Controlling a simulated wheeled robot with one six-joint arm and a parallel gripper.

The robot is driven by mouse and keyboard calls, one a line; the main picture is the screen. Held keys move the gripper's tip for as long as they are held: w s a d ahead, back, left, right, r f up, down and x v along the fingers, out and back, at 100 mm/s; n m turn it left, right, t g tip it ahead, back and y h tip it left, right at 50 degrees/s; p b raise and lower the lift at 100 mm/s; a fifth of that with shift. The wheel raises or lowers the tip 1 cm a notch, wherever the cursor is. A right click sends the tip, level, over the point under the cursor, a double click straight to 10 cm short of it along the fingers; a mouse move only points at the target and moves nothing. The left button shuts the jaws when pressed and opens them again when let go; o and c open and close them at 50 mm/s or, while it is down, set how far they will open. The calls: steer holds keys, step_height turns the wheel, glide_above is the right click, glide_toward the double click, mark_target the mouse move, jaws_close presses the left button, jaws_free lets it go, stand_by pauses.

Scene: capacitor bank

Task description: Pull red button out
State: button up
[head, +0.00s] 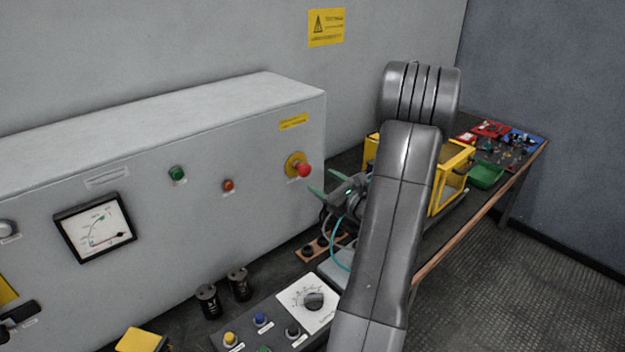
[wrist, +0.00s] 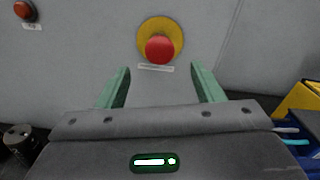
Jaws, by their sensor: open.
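The red mushroom button (head: 304,170) with a yellow collar (head: 292,163) sits on the front of the grey cabinet, near its right end. In the wrist view the red button (wrist: 160,49) and its yellow collar (wrist: 150,30) are above and beyond my fingers. My gripper (head: 327,184) has green fingers and points at the cabinet just below and to the right of the button. In the wrist view my gripper (wrist: 160,83) is open, with the fingers wide apart and nothing between them. It looks apart from the button.
A small red light or button (head: 228,185) and a green button (head: 177,174) are further left on the cabinet. A dial panel (head: 312,300) and black cylinders (head: 239,284) stand below. A yellow frame (head: 450,180) and a green tray (head: 486,174) are to the right.

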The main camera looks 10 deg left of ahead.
mark_target(307, 170)
steer(key=v, duration=0.5)
steer(key=shift+s+d+b, duration=0.25)
steer(key=shift+b, duration=0.15)
steer(key=p+x, duration=0.4)
steer(key=x, duration=1)
steer(key=shift+w+a+r, duration=0.1)
steer(key=shift+a+r, duration=0.05)
steer(key=shift+w+a+p, duration=0.25)
steer(key=shift+p, duration=0.05)
